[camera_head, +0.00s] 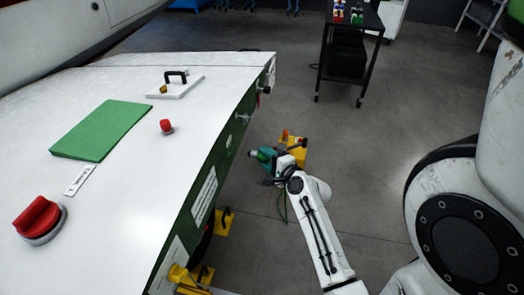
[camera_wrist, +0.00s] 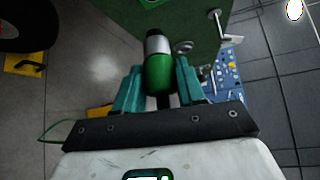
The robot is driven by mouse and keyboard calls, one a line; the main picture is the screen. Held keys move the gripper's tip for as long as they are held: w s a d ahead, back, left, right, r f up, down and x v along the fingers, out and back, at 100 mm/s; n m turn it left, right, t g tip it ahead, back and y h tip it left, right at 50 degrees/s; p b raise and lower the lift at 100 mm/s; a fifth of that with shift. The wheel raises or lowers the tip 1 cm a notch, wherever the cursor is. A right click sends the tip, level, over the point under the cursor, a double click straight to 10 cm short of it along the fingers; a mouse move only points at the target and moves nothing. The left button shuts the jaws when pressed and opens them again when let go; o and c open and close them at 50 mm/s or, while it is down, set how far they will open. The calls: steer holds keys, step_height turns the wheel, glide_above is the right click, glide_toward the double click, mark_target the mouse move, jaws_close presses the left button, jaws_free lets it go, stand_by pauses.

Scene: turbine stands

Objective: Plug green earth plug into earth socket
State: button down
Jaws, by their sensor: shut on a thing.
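My gripper (camera_head: 263,157) is beside the green side of the white-topped cabinet in the head view, apart from it. In the wrist view, the teal fingers of my gripper (camera_wrist: 158,88) are shut on the green earth plug (camera_wrist: 158,72). The plug has a silver collar and a dark tip pointing away from my wrist, towards the green panel. A thin green cable (camera_wrist: 52,138) curves out at the left. A round metal fitting (camera_wrist: 183,47) sits on the panel just right of the plug tip. I cannot tell whether it is the earth socket.
The cabinet's green side (camera_head: 232,138) carries metal fittings (camera_head: 243,117) and white labels. A yellow object (camera_head: 295,150) stands on the floor behind my gripper. A black trolley (camera_head: 350,50) stands at the back. The grey floor between is clear.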

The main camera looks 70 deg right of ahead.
mark_target(254, 155)
steer(key=shift+w+d+r, duration=0.15)
steer(key=shift+r, duration=0.05)
steer(key=shift+w+r+p, duration=0.1)
steer(key=shift+w+p, duration=0.25)
steer(key=shift+w, duration=0.25)
steer(key=shift+w+p, duration=0.55)
steer(key=shift+w, duration=0.55)
steer(key=shift+w+a, duration=0.2)
steer(key=shift+w, duration=0.35)
steer(key=shift+w+a+p, duration=0.15)
steer(key=shift+w+p, duration=0.95)
steer(key=shift+p, duration=0.05)
steer(key=shift+w, duration=0.15)
